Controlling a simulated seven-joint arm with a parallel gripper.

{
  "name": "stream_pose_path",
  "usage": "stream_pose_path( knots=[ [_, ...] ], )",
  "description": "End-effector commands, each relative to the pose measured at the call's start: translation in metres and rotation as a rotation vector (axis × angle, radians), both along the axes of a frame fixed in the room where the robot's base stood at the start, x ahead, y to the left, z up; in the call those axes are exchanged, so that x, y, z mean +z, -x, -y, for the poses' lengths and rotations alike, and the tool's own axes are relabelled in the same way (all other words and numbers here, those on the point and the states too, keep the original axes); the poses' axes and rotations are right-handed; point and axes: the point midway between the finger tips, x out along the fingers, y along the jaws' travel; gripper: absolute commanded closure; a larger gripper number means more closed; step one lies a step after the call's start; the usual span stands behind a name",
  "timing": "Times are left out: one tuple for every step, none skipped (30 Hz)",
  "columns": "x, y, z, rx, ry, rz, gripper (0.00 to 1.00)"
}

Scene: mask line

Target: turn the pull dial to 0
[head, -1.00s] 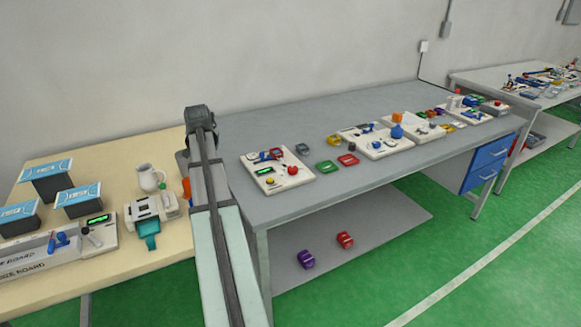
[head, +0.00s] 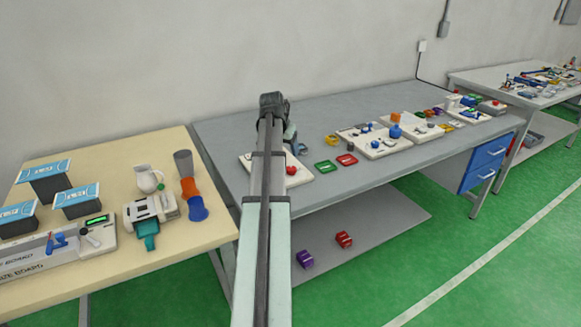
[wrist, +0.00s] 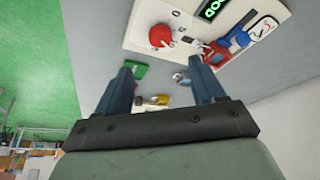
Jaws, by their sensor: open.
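The pale control board (head: 305,179) lies near the left end of the grey bench, partly hidden behind my arm in the head view. A red round knob (head: 292,170), which looks like the dial, sits on its right part. In the wrist view the red knob (wrist: 161,37) is on the board with small marks beside it; I cannot read its setting. My gripper (wrist: 164,82) is open, with nothing held between its two blue-grey fingers. The knob appears beyond the fingertips, apart from them. In the head view my fingers are largely hidden by the arm.
The board also carries a green-lit display (wrist: 212,8), a red and blue part (wrist: 232,42) and a white gauge (wrist: 262,28). Other boards stand farther right.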

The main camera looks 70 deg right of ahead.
Motion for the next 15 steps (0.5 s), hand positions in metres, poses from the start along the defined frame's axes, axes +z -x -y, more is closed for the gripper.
stream_pose_path(
  knots=[
    [-0.009,0.001,0.003,0.0,-0.003,0.0,0.32],
    [-0.013,0.001,0.005,0.0,-0.002,-0.001,0.32],
    [-0.019,0.001,0.008,0.0,-0.002,0.0,0.32],
    [-0.024,0.001,0.01,0.0,-0.002,0.0,0.32],
    [-0.028,0.002,0.011,0.0,-0.003,0.0,0.32],
    [-0.034,0.002,0.014,0.0,-0.002,0.0,0.32],
    [-0.038,0.002,0.016,0.0,-0.001,0.0,0.32],
    [-0.043,0.002,0.018,0.0,-0.002,0.0,0.32],
    [-0.05,0.003,0.02,0.0,-0.003,0.001,0.32],
    [-0.054,0.003,0.022,0.0,-0.002,0.0,0.32],
    [-0.058,0.004,0.024,0.0,-0.001,0.0,0.32],
    [-0.064,0.004,0.026,0.0,-0.001,0.0,0.32],
    [-0.068,0.004,0.028,0.0,-0.002,0.0,0.32],
    [-0.072,0.005,0.03,0.0,-0.002,0.0,0.32],
    [-0.077,0.005,0.032,0.0,-0.001,0.0,0.32]
  ],
)
